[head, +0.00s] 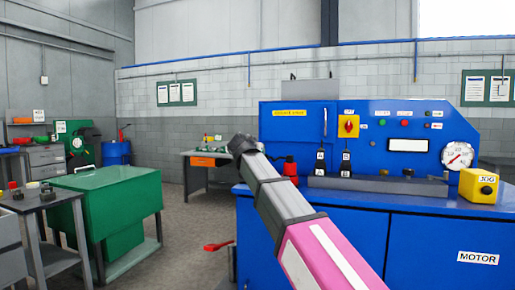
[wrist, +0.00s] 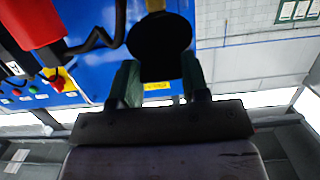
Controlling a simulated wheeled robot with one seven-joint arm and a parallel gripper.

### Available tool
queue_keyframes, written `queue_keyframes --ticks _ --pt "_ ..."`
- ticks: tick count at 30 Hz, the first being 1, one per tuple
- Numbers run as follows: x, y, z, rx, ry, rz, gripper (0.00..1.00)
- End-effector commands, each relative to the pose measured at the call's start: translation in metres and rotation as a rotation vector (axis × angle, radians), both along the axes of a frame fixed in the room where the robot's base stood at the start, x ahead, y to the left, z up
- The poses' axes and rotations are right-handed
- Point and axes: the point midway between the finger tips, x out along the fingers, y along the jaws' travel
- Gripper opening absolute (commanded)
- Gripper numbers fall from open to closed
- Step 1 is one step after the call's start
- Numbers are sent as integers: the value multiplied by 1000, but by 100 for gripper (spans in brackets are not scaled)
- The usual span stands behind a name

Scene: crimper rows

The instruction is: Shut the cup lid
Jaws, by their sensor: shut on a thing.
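A black round disc (wrist: 160,38), which looks like the cup lid, shows face-on in the wrist view. My gripper (wrist: 158,74) has its two green fingers on either side of the disc's lower part and is shut on it. The cup body is not clearly seen. In the head view my arm reaches up to the blue bench's left end, and its dark end hides the fingers and the lid.
A red container (head: 290,167) with a dark top stands on the blue bench (head: 310,225), close right of my arm's end. Black levers (head: 345,163) and a yellow JOG box (head: 479,187) are farther right. A green cabinet (head: 105,185) stands left, with open floor between.

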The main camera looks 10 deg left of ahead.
Motion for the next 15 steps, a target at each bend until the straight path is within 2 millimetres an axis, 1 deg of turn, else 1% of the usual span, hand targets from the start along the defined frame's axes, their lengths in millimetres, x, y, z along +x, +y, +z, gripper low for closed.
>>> queue_keyframes --ticks 1,3,15 --pt "-4 -1 -8 3 9 -2 0" --pt "-6 -1 -13 4 9 -3 0" --pt "-11 1 -34 4 10 -3 0"
